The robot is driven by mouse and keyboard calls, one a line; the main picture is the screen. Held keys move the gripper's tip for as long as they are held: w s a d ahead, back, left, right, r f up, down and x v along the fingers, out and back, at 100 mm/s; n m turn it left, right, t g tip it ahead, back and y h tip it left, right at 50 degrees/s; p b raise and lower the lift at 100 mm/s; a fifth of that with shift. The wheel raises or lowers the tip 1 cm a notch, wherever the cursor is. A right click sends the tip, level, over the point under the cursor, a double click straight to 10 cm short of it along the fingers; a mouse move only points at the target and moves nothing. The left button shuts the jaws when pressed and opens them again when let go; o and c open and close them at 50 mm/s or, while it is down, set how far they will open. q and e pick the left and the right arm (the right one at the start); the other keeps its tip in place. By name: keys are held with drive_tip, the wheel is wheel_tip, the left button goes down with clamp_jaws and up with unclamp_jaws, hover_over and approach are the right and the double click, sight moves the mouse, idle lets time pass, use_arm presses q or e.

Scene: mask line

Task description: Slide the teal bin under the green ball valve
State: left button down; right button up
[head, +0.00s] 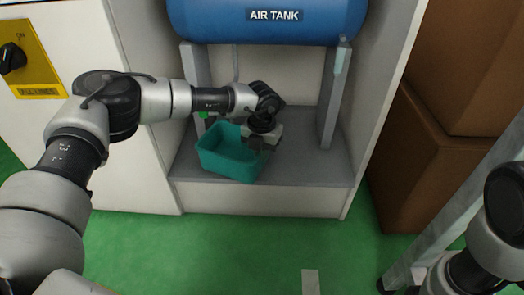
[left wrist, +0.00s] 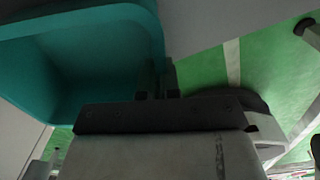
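The teal bin (head: 228,166) stands upright on the grey shelf of the cabinet, below the blue tank and near the left tank leg. My left gripper (head: 256,146) is at the bin's right rim. In the left wrist view the bin (left wrist: 75,65) fills the upper left, and the narrow fingers (left wrist: 158,80) close together on its side wall. A small green piece, apparently the ball valve (head: 203,115), shows just above the bin's back left, mostly hidden behind my left arm. My right arm is at the lower right; its gripper is out of view.
The blue air tank (head: 267,22) rests on grey legs (head: 333,98) above the shelf (head: 310,168). White cabinet walls (head: 385,85) close in the sides. Brown boxes (head: 425,160) stand to the right. The shelf right of the bin is clear.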

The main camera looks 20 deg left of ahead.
use_arm(q)
drive_tip(key=c, duration=1.3)
unclamp_jaws()
drive_tip(key=shift+o, duration=0.2)
drive_tip(key=shift+r, duration=0.1)
wheel_tip(320, 180, up, 9)
drive_tip(key=p, duration=0.6)
drive_tip(key=shift+r, duration=0.15)
drive_tip(key=shift+r+p, duration=0.5)
drive_tip(key=shift+p, duration=0.05)
drive_tip(key=shift+r, duration=0.15)
